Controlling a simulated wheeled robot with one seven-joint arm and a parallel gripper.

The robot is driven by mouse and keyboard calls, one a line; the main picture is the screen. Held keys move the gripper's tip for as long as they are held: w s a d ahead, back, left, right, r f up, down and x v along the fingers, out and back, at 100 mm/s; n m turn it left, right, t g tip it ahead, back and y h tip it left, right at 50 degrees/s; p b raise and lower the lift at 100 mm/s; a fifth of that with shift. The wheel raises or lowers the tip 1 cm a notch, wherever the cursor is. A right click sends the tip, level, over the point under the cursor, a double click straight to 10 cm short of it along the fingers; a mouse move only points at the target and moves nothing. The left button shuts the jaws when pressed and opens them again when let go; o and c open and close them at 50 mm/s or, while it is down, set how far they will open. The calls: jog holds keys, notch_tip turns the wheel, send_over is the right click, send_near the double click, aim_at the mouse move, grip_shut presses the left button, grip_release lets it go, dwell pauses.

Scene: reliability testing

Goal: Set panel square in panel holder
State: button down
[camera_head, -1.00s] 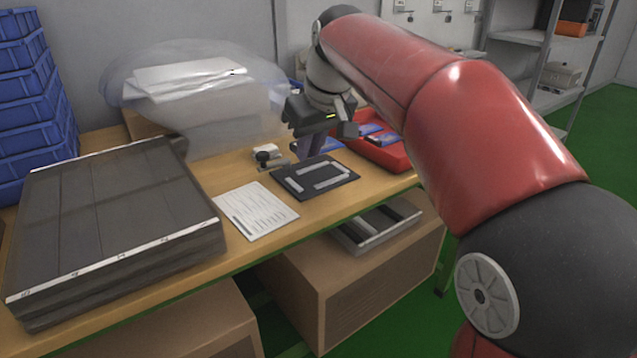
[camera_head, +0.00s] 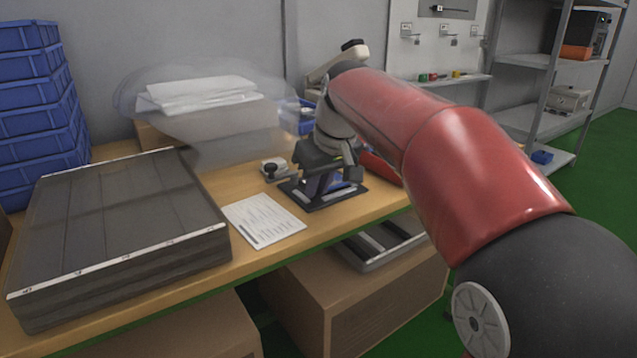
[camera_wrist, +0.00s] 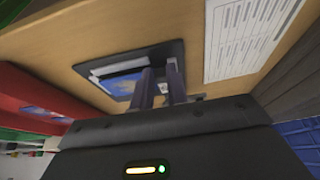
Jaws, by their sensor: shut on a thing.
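The panel holder is a black plate with pale bars (camera_head: 349,195) on the bench, right of the printed sheet; it also shows in the wrist view (camera_wrist: 167,51). The panel is a small blue piece (camera_wrist: 122,87) at my gripper's fingers (camera_wrist: 160,72), lying over the holder between its pale bars. My gripper (camera_head: 318,190) is shut on the panel and points down at the holder. The fingers hide part of the panel and holder. I cannot tell whether the panel touches the plate or is square with the bars.
A printed sheet (camera_head: 262,220) lies left of the holder. A small device with a black knob (camera_head: 275,168) stands behind it. A red tray (camera_head: 380,166) is to the right, partly behind my arm. A large grey stack (camera_head: 120,215) fills the bench's left side.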

jog(key=shift+f, duration=0.3)
jog(key=c, duration=1.4)
grip_release()
jog(key=p+v, duration=0.3)
jog(key=v, duration=1)
jog(key=s+d+f+m+h, duration=0.1)
jog(key=s+d+f+m, duration=0.1)
jog(key=s+d+f, duration=0.2)
jog(key=s+d+f+m+t, duration=0.1)
jog(key=s+d+f, duration=0.3)
jog(key=s+f, duration=0.6)
jog(key=s+d+f+m+h, duration=0.1)
jog(key=s+d+f+m, duration=0.2)
jog(key=s+f, duration=0.5)
jog(key=shift+s+d+m+t+h, duration=0.15)
jog(key=shift+d+m+t, duration=0.05)
jog(key=shift+d, duration=0.25)
jog(key=shift+s+d+m+t+h, duration=0.1)
jog(key=shift+d+m+t+h, duration=0.1)
jog(key=shift+d, duration=0.2)
